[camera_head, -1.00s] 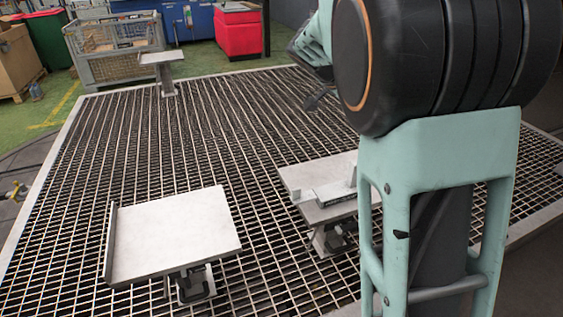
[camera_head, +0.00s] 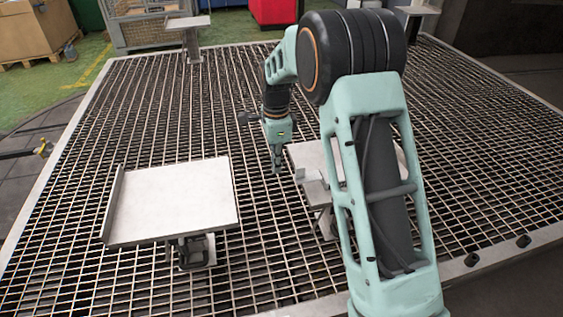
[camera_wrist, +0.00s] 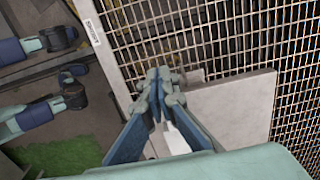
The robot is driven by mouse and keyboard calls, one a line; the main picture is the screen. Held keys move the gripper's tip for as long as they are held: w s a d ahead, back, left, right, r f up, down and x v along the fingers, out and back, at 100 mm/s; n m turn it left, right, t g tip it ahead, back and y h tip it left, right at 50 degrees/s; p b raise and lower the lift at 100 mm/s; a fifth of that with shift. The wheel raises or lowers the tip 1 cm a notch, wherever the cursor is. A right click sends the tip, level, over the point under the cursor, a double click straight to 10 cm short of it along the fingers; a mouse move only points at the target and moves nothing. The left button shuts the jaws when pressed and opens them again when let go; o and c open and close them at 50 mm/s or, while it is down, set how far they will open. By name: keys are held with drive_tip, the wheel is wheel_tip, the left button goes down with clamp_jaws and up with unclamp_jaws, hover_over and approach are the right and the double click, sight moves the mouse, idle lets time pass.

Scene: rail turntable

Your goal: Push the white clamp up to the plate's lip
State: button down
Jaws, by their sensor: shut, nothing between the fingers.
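My gripper (camera_head: 277,168) is shut and empty, pointing down at the left edge of the right-hand plate (camera_head: 305,154). In the wrist view its closed fingers (camera_wrist: 164,82) are beside the pale plate (camera_wrist: 238,104). A pale block, likely the white clamp (camera_head: 315,191), sits at the near side of that plate, partly hidden by my arm. In the wrist view a white piece (camera_wrist: 180,140) shows partly behind the fingers. I cannot tell whether the fingers touch it. The lip of this plate is not clear.
A second plate (camera_head: 178,200) with a raised lip along its left side stands on a post to the left. Smaller plates on posts stand at the back. The grating (camera_head: 110,130) between them is open. A wire crate (camera_head: 148,22) stands behind.

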sight(323, 172)
drive_tip(key=d+f, duration=0.4)
drive_tip(key=f, duration=0.2)
drive_tip(key=shift+w+f, duration=0.35)
drive_tip(key=shift+w, duration=0.05)
drive_tip(key=w+d, duration=0.1)
drive_tip(key=d, duration=0.3)
drive_tip(key=w+d, duration=0.1)
drive_tip(key=d, duration=0.9)
drive_tip(key=shift+w+d, duration=0.25)
drive_tip(key=shift+w, duration=0.15)
drive_tip(key=shift+a, duration=0.1)
